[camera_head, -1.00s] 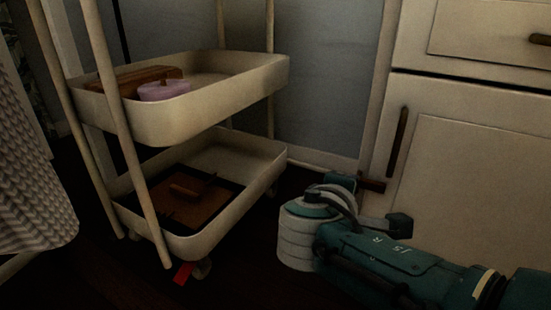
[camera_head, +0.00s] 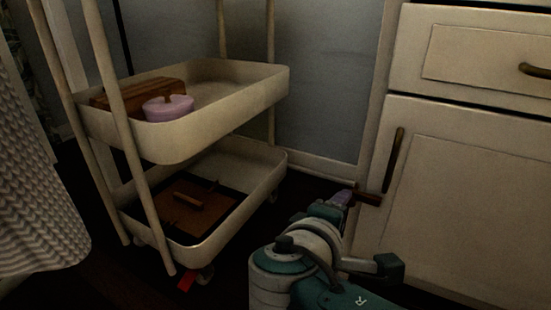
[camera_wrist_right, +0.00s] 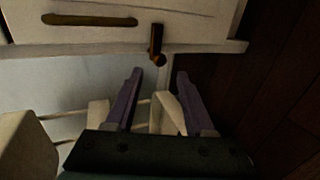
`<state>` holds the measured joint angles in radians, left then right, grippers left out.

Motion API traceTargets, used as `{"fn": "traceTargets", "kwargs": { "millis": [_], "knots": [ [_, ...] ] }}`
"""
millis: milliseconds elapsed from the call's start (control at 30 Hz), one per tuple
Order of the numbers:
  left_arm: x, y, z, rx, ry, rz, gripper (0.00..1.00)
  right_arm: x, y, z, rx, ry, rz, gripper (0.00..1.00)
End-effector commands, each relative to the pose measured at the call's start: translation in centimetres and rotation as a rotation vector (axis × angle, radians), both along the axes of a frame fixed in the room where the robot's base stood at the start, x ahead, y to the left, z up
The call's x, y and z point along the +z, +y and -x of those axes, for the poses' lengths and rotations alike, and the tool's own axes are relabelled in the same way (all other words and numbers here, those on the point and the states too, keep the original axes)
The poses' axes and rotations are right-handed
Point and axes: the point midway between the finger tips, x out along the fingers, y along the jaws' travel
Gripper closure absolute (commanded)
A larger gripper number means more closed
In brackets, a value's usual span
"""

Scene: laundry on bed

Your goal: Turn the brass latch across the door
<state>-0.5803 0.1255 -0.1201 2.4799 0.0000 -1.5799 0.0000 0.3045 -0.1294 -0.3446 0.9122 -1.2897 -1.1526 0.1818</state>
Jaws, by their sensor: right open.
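The latch (camera_head: 368,198) is a small dark brown-brass bar at the left edge of the white lower cabinet door (camera_head: 460,200), below its upright handle. It lies roughly level in the head view; how far it crosses the door edge is hard to tell. In the right wrist view the latch (camera_wrist_right: 156,42) is just beyond the fingertips, near the line midway between them. My right gripper (camera_wrist_right: 159,74) is open and empty, its purple fingers apart. In the head view my right gripper (camera_head: 347,194) is just left of the latch. My left gripper is not in view.
A cream two-tier cart (camera_head: 180,140) stands to the left, holding a lilac pot (camera_head: 168,108) and brown boxes. The door handle (camera_head: 394,160) is close above the latch. A knitted cloth (camera_head: 35,190) hangs at far left. The floor between cart and cabinet is clear.

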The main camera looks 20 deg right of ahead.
Motion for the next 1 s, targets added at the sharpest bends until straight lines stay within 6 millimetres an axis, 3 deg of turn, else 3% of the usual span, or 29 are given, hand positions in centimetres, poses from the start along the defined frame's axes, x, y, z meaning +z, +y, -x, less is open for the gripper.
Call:
{"fn": "traceTargets", "kwargs": {
  "millis": [33,267,767,867,1000],
  "knots": [
    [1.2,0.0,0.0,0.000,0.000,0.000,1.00,0.9,0.8,0.7,0.000,0.003,-0.002,0.46],
    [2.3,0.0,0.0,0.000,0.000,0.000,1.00,1.6,2.7,2.3,0.000,0.001,-0.002,0.46],
    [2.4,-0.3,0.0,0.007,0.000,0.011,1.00,1.7,2.9,2.5,-0.003,0.000,-0.002,0.46],
    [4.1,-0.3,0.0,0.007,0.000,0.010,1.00,3.2,2.6,2.9,-0.020,0.003,-0.021,0.46],
    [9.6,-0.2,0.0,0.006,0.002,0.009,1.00,7.7,1.7,4.6,-0.086,0.017,-0.097,0.46]
  ]
}}
